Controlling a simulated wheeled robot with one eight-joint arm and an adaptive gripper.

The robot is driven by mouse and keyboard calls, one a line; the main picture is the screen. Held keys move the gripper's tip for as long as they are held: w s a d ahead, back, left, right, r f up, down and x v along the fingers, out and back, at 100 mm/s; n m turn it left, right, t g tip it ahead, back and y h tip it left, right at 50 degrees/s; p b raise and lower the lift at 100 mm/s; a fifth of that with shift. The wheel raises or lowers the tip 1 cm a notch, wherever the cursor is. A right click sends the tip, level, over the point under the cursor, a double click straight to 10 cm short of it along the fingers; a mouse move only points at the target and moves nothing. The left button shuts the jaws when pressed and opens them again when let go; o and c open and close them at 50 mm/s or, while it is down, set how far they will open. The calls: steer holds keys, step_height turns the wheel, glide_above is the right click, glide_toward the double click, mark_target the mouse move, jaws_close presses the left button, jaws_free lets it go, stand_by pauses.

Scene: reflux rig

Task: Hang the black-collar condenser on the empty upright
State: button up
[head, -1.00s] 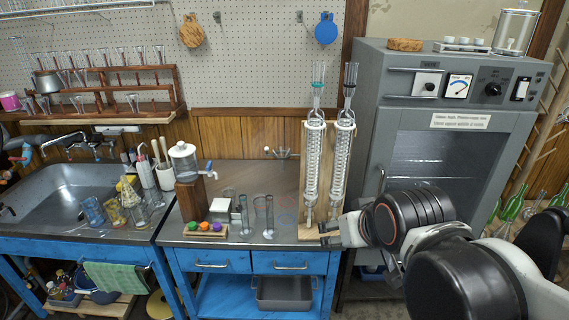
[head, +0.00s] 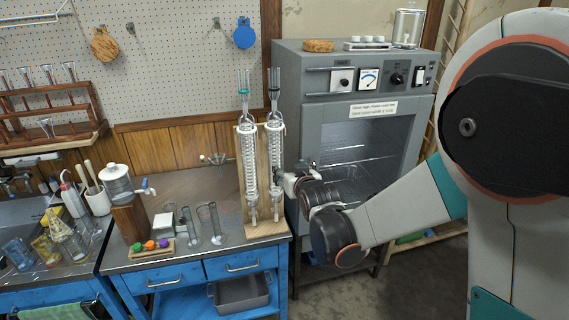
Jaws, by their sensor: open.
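The black-collar condenser (head: 275,155) is a clear coiled glass column with a dark collar near its top. It hangs upright at the right of a wooden stand (head: 263,230). A similar condenser with a green collar (head: 249,165) hangs just left of it. My gripper (head: 284,182) is open beside the right side of the black-collar condenser, at the lower half of its body. It is small in view, and I cannot tell whether the fingers touch or surround the glass. I cannot clearly make out an empty upright.
A grey oven cabinet (head: 348,85) stands close behind and right of my gripper. Glass cylinders (head: 210,222), a dispenser on a wooden block (head: 130,215) and a small tray of coloured stoppers (head: 150,246) stand on the bench left of the stand. Bare steel bench (head: 190,190) lies behind them.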

mark_target(275, 157)
steer(key=a+b+x, duration=0.1)
steer(key=x, duration=1.1)
steer(key=shift+s+a+f, duration=0.2)
steer(key=shift+s+a, duration=0.05)
steer(key=shift+a, duration=0.15)
steer(key=shift+c, duration=0.3)
steer(key=c, duration=1.2)
